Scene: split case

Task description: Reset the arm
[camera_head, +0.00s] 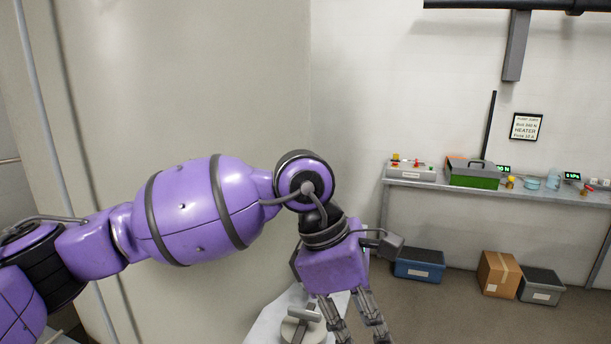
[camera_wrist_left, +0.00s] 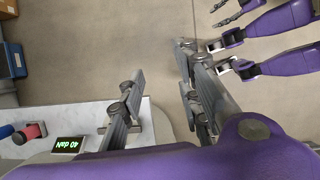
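My left arm (camera_head: 200,210) comes in from the left of the head view, its wrist bent so the left gripper (camera_head: 352,318) points down. Its two fingers are apart with nothing visible between them, and the fingertips are partly cut off by the frame's lower edge. In the left wrist view the same gripper (camera_wrist_left: 165,95) shows its two grey fingers wide apart, with floor and a table edge seen between them. My right gripper cannot be made out in either view.
A white table (camera_wrist_left: 70,115) lies below the left gripper, with a lit display (camera_wrist_left: 68,144) and a red-ended cylinder (camera_wrist_left: 30,132). A grey fixture (camera_head: 303,320) stands beside the gripper. A far bench (camera_head: 470,190) holds a green toolbox (camera_head: 472,180). Boxes (camera_head: 498,273) stand on the floor. Purple parts show upper right in the wrist view.

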